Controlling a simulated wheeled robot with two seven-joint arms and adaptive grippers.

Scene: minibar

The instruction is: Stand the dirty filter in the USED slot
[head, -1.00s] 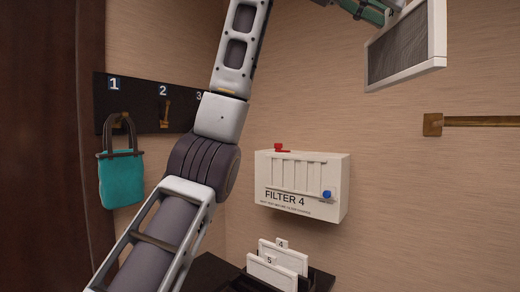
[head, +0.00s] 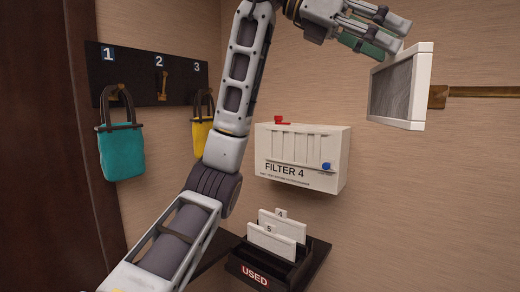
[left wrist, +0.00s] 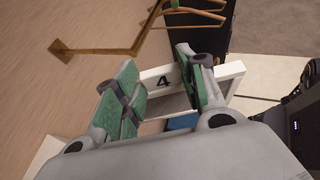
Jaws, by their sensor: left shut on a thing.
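The dirty filter (head: 388,88) is a white-framed panel with a grey mesh face, held upright at the upper right of the head view. My left gripper (head: 392,48) is shut on its edge. In the left wrist view the filter's white frame (left wrist: 234,72) carries a "4" between the green finger pads (left wrist: 160,85). My right gripper is not in view.
White panels marked 4 (head: 288,222) and 5 (head: 270,242) stand in the holder. The white FILTER 4 box (head: 300,158) hangs on the wall above it. A teal bag (head: 121,152) and a yellow bag (head: 201,135) hang at left. A brass rail (head: 485,92) is behind the filter.

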